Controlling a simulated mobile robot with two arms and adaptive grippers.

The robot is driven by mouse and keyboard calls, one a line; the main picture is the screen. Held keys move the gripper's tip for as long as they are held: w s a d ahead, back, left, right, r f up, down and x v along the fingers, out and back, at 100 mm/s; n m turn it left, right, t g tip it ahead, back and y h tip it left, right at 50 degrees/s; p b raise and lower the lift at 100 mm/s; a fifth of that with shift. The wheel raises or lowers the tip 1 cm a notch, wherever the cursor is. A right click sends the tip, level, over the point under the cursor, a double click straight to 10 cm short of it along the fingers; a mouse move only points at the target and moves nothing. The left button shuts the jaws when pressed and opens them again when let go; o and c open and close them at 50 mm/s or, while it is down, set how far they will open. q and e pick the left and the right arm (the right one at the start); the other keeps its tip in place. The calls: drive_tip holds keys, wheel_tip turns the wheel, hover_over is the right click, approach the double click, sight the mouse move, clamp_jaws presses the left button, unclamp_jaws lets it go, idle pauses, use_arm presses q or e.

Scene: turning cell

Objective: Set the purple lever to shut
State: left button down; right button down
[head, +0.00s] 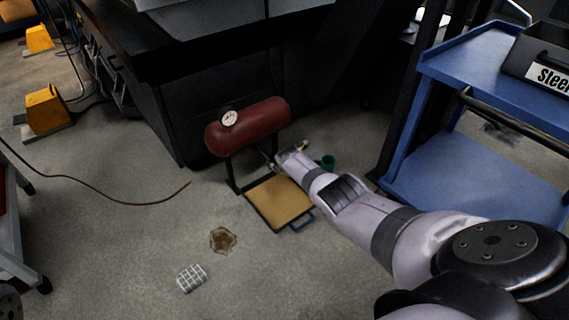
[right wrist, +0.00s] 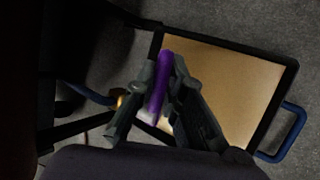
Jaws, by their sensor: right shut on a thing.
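The purple lever (right wrist: 161,85) shows in the right wrist view as a narrow bar between my right fingers. My right gripper (right wrist: 165,72) is shut on it, with one dark finger on each side. A brass-coloured fitting (right wrist: 122,101) shows just left of the fingers, partly hidden by them. In the head view my right arm reaches down to the near side of a red tank (head: 262,122) with a round gauge (head: 229,118). The lever cannot be made out there. My left gripper is not in view.
A shallow dark-rimmed tray with a tan bottom (head: 280,201) lies on the floor below the tank. A green cup-like thing (head: 326,162) is beside my arm. A blue cart (head: 470,172) stands right.

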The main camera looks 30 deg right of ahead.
drive_tip(key=shift+f+y, duration=0.2)
drive_tip(key=shift+y, duration=0.2)
idle(0.3)
drive_tip(key=c, duration=1.7)
unclamp_jaws()
drive_tip(key=shift+o, duration=0.2)
drive_tip(key=shift+r, duration=0.15)
drive_tip(key=shift+s+d, duration=0.1)
drive_tip(key=shift+d, duration=0.05)
